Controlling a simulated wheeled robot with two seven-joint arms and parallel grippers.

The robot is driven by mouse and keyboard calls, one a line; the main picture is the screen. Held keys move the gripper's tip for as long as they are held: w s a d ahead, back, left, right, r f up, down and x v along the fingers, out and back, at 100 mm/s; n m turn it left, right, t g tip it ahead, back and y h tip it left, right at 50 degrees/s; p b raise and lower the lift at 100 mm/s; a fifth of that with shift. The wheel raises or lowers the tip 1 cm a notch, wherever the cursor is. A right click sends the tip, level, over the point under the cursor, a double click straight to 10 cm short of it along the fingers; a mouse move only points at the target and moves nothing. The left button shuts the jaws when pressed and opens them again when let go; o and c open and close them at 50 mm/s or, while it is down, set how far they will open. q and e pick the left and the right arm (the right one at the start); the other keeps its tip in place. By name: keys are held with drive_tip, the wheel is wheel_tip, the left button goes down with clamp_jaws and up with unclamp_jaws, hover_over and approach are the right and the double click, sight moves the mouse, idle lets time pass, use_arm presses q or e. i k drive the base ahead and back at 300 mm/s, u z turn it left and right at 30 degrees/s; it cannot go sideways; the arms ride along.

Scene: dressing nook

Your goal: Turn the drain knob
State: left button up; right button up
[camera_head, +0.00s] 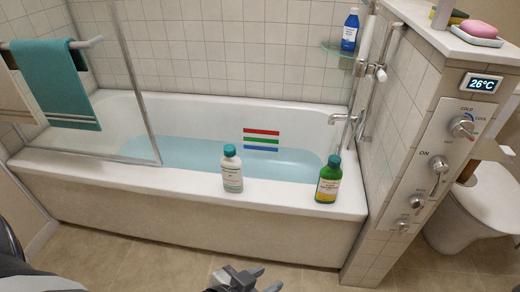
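A tiled wall end on the right carries a white control panel (438,172) with several silver knobs in a slanting column. The top knob (462,128) has a "COLD" and "COOL" dial, and the knob below it (440,163) is marked "ON". Two lower knobs, one at mid-panel (417,202) and one at the bottom (402,224), have labels too small to read, so I cannot tell which is the drain knob. My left gripper (271,277) is at the bottom edge, in front of the tub, with its fingers apart and empty, well left of the panel. My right gripper is out of view.
The bathtub (130,178) holds blue water (190,155). A white bottle (232,172) and a green bottle (328,182) stand on its front rim. A display (481,83) reads 26°C above the panel. A toilet (480,205) stands right. Floor (180,262) before the tub is clear.

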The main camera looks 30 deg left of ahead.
sight(402, 226)
drive_tip(key=u, duration=0.75)
drive_tip(key=i, duration=1.05)
drive_tip(key=z, duration=1.35)
